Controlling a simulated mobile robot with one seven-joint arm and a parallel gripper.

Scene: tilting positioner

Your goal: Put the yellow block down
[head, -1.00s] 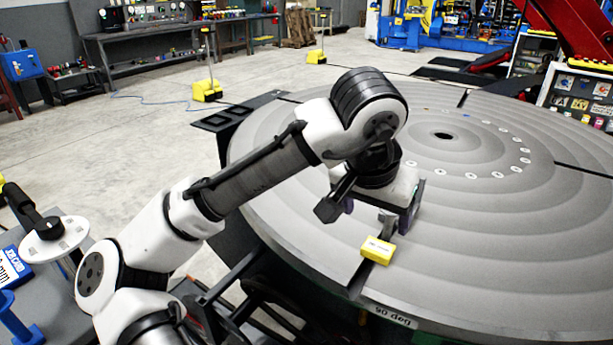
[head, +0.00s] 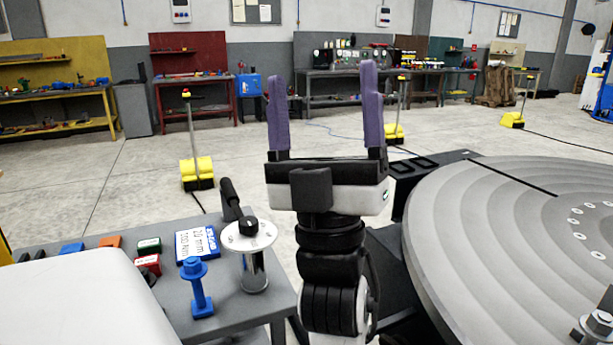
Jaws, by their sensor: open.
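The yellow block is out of view in the current head view. My gripper (head: 323,75) points straight up with its two purple fingers wide apart. Nothing is between the fingers. It stands left of the large round grey positioner table (head: 470,235), clear of its surface. Only the left part of that table shows, and its visible surface carries no yellow block.
A small grey side table (head: 230,318) at the lower left holds a blue bolt-like part (head: 197,285), a white disc on a cylinder (head: 249,236), a blue-and-white box (head: 197,244) and small coloured blocks. A yellow-based post (head: 197,172) stands on the open floor behind.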

